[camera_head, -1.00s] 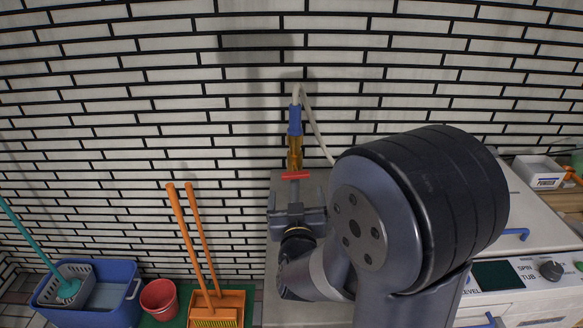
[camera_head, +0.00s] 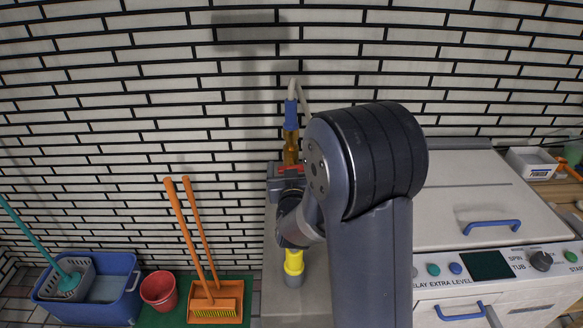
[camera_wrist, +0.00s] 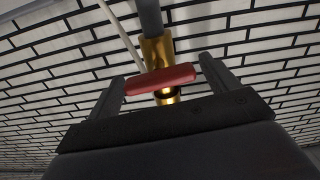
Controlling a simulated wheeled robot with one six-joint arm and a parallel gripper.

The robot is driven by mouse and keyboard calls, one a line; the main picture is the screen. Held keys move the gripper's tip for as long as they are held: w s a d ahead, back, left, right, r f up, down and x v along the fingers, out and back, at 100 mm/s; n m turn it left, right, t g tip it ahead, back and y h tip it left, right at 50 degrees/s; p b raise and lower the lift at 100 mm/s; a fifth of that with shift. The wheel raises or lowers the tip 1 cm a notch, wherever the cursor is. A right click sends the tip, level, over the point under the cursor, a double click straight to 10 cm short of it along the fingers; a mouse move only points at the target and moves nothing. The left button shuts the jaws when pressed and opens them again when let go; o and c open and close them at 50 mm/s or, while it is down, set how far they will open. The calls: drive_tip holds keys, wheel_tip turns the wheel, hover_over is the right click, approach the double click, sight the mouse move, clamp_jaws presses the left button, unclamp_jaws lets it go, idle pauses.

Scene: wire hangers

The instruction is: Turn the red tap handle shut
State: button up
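The red tap handle (camera_wrist: 160,80) is a short bar across a brass tap (camera_wrist: 157,50) in the wrist view. The fingers are apart and hold nothing. In the head view the handle (camera_head: 290,168) shows just beyond my gripper (camera_head: 287,173), under the brass tap body (camera_head: 291,150) and a blue hose connector (camera_head: 291,114). My arm hides part of the area right of the tap.
A white washing machine (camera_head: 480,190) with blue handles stands to the right. A yellow object (camera_head: 293,265) is below my wrist. At left are a blue mop bucket (camera_head: 122,285), a red bucket (camera_head: 158,290) and an orange broom and dustpan (camera_head: 215,302). The brick wall is close behind the tap.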

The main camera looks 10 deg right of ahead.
drive_tip(key=c, duration=0.8)
drive_tip(key=shift+c, duration=0.2)
drive_tip(key=shift+f+m+b, duration=0.15)
drive_tip(key=shift+m+b, duration=0.25)
drive_tip(key=shift+b, duration=0.75)
drive_tip(key=o, duration=1)
drive_tip(key=s, duration=0.3)
drive_tip(key=s+a+b, duration=0.1)
drive_tip(key=s, duration=0.3)
drive_tip(key=s+a, duration=0.1)
drive_tip(key=s, duration=0.2)
drive_tip(key=shift+s+b, duration=0.3)
drive_tip(key=shift+b, duration=0.1)
